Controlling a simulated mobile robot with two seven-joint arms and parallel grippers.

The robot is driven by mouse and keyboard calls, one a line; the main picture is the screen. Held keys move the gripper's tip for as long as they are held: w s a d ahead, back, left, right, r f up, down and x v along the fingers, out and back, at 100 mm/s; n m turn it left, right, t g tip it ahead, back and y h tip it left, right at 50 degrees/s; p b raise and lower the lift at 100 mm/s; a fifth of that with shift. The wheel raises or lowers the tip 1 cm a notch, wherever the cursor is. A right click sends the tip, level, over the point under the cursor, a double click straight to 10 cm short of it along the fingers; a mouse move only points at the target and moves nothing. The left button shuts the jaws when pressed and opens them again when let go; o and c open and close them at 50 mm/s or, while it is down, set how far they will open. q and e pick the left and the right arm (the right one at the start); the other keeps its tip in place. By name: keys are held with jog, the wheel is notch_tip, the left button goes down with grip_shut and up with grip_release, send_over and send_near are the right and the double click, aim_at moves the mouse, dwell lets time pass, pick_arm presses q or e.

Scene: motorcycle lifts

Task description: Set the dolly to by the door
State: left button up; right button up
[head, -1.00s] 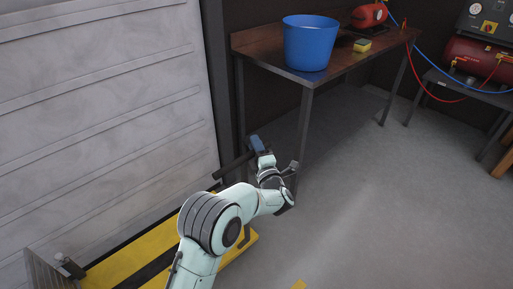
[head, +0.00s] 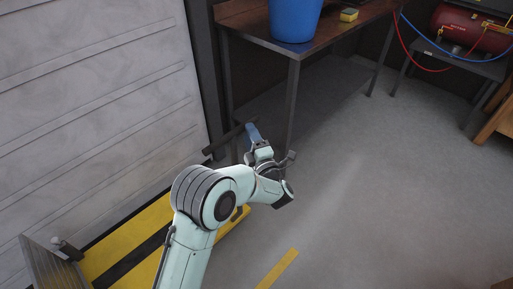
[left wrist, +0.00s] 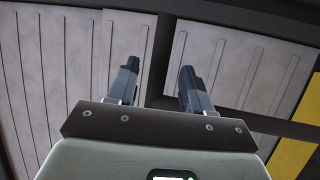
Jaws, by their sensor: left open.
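I cannot clearly make out a whole dolly. A dark bar (head: 222,142) stands beside my left gripper (head: 252,134) in the head view and may be a handle; I cannot tell if they touch. The gripper points away from me, in front of the bench legs. In the left wrist view its two fingers (left wrist: 157,82) stand apart with nothing seen between them. The pale ribbed door (head: 95,100) fills the left of the head view and also shows in the wrist view (left wrist: 55,70). My right gripper is not in view.
A bench (head: 262,42) with a blue bucket (head: 294,14) stands behind the gripper. Open grey floor (head: 380,200) lies to the right, with a yellow strip (head: 277,268).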

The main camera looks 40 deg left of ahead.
pick_arm(q)
jog(key=v, duration=0.6)
jog(key=shift+d+p, duration=0.2)
jog(key=shift+p, duration=0.1)
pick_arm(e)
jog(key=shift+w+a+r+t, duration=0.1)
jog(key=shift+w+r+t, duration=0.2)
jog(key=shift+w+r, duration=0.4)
pick_arm(q)
jog(key=shift+s, duration=0.1)
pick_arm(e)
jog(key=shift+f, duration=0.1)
